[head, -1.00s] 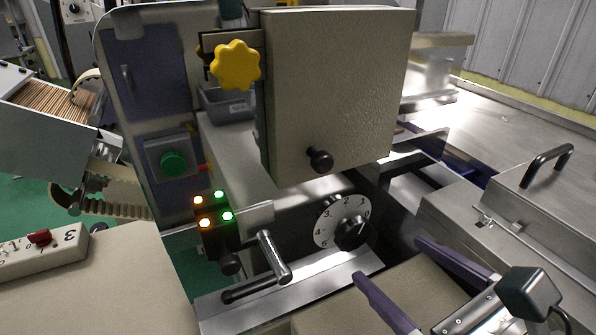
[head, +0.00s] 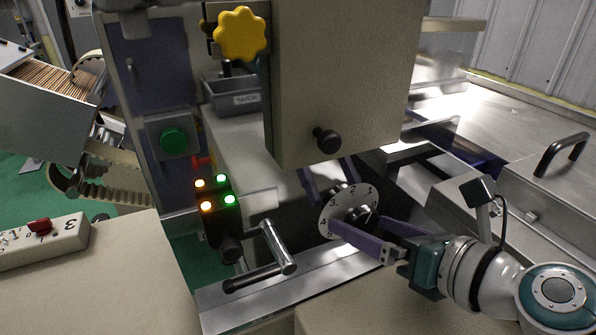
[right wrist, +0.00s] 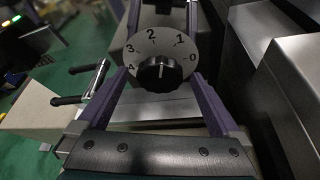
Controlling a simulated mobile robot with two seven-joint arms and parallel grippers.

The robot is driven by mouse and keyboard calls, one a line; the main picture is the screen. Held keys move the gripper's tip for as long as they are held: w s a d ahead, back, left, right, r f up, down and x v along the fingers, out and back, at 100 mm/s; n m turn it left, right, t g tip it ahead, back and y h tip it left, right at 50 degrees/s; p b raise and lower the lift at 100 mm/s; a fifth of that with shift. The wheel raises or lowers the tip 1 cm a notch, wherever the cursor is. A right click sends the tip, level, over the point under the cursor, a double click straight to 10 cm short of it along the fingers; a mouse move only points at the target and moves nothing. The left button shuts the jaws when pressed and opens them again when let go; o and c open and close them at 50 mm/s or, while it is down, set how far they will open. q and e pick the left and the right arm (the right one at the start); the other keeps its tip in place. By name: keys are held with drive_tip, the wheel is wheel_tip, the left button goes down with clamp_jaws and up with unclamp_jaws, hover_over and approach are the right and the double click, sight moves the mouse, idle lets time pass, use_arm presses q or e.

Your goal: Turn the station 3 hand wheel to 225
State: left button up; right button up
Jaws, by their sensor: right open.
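A round pale dial (head: 342,207) with numbers around its rim and a black knob (head: 364,214) at its centre sits below the beige box. I see no station label on it. The right wrist view shows the dial (right wrist: 150,48) face on, with the white line on the knob (right wrist: 158,74) pointing up between 1 and 2. My right gripper (head: 355,220) is open in front of the dial. In the right wrist view its purple fingers (right wrist: 159,78) lie either side of the knob; contact is unclear. My left gripper is not identifiable.
A crank handle (head: 268,258) stands left of the dial, near lit buttons (head: 215,193). The beige box (head: 345,80) with a black knob overhangs the dial. A yellow star knob (head: 240,34) is upper left. A control box (head: 40,240) marked 3 is at left.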

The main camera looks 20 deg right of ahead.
drive_tip(key=shift+w+f, duration=0.1)
drive_tip(key=shift+w, duration=0.2)
drive_tip(key=c, duration=1.4)
drive_tip(key=shift+o, duration=0.2)
